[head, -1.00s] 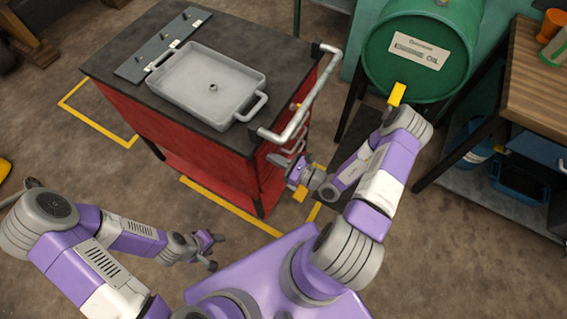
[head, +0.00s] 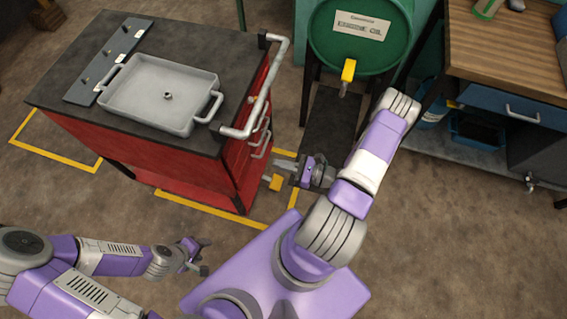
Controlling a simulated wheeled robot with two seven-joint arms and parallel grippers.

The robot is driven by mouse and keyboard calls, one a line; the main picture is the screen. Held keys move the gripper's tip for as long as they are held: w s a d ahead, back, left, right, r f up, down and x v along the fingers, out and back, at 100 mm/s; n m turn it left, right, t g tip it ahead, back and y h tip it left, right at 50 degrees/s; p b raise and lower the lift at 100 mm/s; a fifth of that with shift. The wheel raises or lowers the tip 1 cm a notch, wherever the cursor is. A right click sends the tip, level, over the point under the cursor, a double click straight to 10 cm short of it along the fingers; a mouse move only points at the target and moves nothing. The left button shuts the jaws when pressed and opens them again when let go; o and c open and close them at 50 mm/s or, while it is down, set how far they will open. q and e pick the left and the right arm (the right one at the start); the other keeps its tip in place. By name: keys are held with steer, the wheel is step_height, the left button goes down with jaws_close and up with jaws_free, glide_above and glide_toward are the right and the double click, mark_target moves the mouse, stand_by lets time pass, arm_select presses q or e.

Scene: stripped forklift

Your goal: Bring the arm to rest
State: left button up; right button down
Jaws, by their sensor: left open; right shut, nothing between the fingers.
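My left gripper (head: 204,257) is low at the left, over bare floor in front of the red tool cart. Its two dark fingers are spread apart, with nothing between them. My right gripper (head: 284,166) is beside the right end of the red cart (head: 150,165), below the drawer handles. Its fingers point left and are shut and empty. My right arm is bent, with its elbow raised toward the green drum, and partly hides its own forearm. I cannot tell whether the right gripper touches the cart.
A grey tray (head: 150,108) sits on the cart's dark top, and a metal push handle (head: 270,85) juts from its right end. A green drum (head: 350,45) with a yellow tap (head: 348,70) and a wooden bench (head: 505,50) stand behind. Floor at lower right is clear.

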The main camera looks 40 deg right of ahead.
steer(key=shift+s+d, duration=0.2)
steer(key=shift+s, duration=0.05)
steer(key=s+a+f+n+g, duration=0.3)
steer(key=s+a+n+g, duration=0.2)
steer(key=a+n+g, duration=0.3)
steer(key=s+a+f+n+g, duration=0.3)
steer(key=s+a+n+g, duration=0.35)
steer(key=n+g, duration=0.4)
steer(key=w+a+f+n+t+h, duration=0.1)
steer(key=w+a+n+t+h, duration=0.2)
steer(key=w+n, duration=0.5)
steer(key=shift+w+f+t+h, duration=0.15)
steer(key=shift+w+t+h, duration=0.3)
steer(key=shift+h, duration=0.75)
